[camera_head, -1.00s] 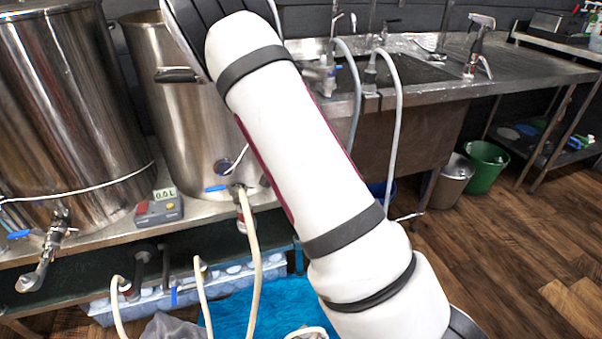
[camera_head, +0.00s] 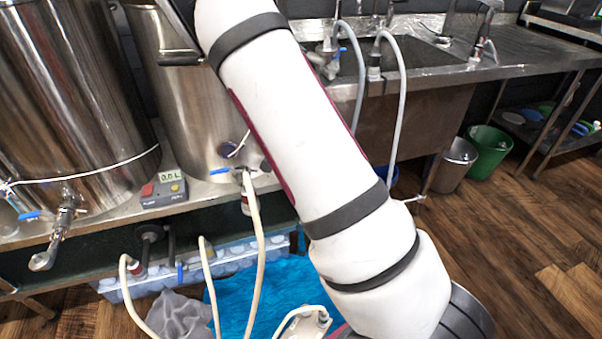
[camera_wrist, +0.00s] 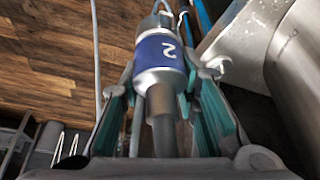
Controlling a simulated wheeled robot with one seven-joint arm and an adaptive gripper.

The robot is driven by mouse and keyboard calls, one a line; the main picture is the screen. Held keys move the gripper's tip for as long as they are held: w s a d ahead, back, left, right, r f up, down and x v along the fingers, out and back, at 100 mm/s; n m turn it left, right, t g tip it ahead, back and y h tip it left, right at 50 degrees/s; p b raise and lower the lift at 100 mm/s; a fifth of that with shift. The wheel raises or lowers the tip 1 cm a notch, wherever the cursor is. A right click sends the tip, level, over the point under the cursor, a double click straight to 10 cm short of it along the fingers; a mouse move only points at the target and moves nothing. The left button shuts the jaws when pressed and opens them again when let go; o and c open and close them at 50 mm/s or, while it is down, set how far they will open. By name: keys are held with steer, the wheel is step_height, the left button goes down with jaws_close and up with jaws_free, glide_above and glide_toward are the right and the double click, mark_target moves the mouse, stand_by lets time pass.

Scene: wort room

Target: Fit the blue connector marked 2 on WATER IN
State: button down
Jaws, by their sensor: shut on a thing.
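The connector with the blue band marked 2 (camera_wrist: 158,52) is large in the wrist view, its number upside down. A grey hose end or stem runs from it toward the camera. My gripper (camera_wrist: 162,84) is shut on it, with one teal-padded finger on each side. The connector is in the air above the wooden floor, beside a steel vessel. In the head view my arm crosses the middle, and neither my gripper nor the held connector shows. No WATER IN label can be read in either view.
Two steel kettles (camera_head: 68,100) stand at left with blue-handled taps. A grey box with a display (camera_head: 166,188) sits before them. Cream hoses (camera_head: 256,245) hang over a blue cloth (camera_head: 285,283). A steel sink bench (camera_head: 440,75) with grey hoses stands behind.

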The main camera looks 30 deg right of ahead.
steer(key=shift+r+p, duration=1.05)
steer(key=shift+r, duration=0.6)
